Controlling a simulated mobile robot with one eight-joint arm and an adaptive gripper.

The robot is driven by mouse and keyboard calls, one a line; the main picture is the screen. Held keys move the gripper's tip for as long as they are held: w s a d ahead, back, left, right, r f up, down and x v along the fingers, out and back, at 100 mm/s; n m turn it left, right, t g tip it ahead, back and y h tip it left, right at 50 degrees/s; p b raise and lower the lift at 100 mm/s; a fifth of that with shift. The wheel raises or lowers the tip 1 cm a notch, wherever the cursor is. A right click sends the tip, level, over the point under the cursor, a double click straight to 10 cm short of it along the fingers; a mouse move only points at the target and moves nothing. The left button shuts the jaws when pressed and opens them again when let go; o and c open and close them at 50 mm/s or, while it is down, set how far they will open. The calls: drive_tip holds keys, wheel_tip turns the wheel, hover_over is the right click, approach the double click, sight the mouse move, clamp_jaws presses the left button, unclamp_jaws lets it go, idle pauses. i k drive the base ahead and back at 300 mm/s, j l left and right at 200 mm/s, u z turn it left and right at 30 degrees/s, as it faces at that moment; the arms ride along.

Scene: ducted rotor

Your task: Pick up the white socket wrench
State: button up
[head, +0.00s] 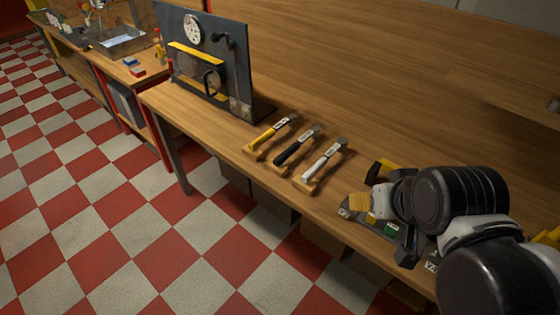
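Three similar tools lie on small wooden holders along the front part of the workbench. The black-handled tool (296,147) is in the middle and the yellow-handled tool (270,131) is at the left. My arm comes in from the lower right. My gripper (372,203) is at the arm's end, to the right of the white tool and apart from it. Its fingers are partly hidden and blend with items behind, so its opening cannot be made out.
The wooden workbench (330,80) is largely clear behind the tools. A dark upright panel (212,65) with a yellow strip and fittings stands at its left end. Yellow, black and green items lie around my gripper. Another bench (90,45) stands farther left. The checkered floor is open.

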sight(342, 142)
drive_tip(key=i+j+u, duration=0.3)
drive_tip(key=i+j, duration=0.6)
drive_tip(key=j, duration=0.15)
